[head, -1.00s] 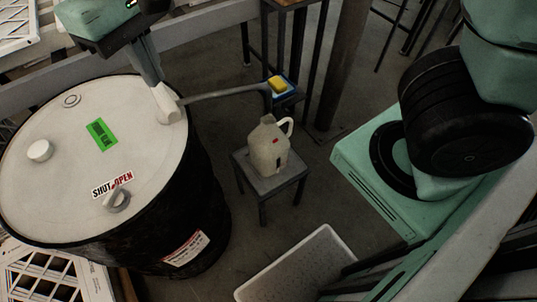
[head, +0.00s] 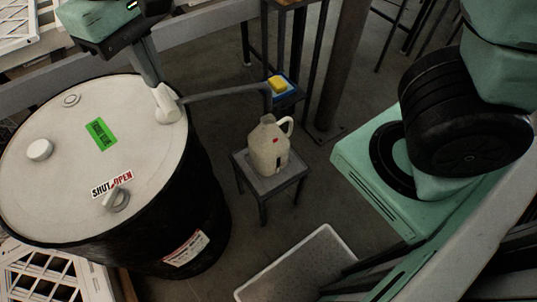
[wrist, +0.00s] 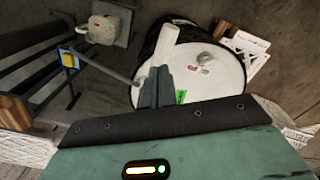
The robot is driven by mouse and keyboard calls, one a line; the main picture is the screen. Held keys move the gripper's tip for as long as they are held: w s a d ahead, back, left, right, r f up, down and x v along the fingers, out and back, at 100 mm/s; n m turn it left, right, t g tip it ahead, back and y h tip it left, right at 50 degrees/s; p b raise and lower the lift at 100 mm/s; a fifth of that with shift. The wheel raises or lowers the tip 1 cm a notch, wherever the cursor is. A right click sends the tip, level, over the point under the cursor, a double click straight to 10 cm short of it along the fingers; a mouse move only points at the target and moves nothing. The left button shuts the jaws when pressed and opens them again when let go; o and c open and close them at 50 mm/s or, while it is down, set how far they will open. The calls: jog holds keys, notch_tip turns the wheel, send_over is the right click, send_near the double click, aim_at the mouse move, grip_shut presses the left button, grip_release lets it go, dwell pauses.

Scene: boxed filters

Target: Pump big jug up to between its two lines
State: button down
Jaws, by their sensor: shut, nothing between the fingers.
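The cream jug (head: 268,148) stands upright on a small grey stool (head: 284,183); it also shows in the wrist view (wrist: 103,29). Small red and dark marks show on its side, but I cannot read its level.
The black drum (head: 190,200) with a white lid carries a grey knob (head: 117,200) beside a SHUT/OPEN label (head: 112,184). A pale tray (head: 300,262) lies on the floor. A post (head: 342,70) stands behind.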

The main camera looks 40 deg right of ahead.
aim_at(162, 93)
jog(key=shift+f+b, duration=0.45)
jog(key=shift+f, duration=0.4)
jog(key=shift+f, duration=0.2)
jog(key=shift+f+b, duration=0.65)
jog(key=shift+f, duration=0.3)
jog(key=shift+s+f+b, duration=0.1)
jog(key=shift+f+b, duration=0.6)
jog(key=shift+f, duration=0.4)
jog(key=shift+s+f+b, duration=0.15)
jog(key=shift+f+b, duration=0.55)
jog(key=shift+f, duration=0.55)
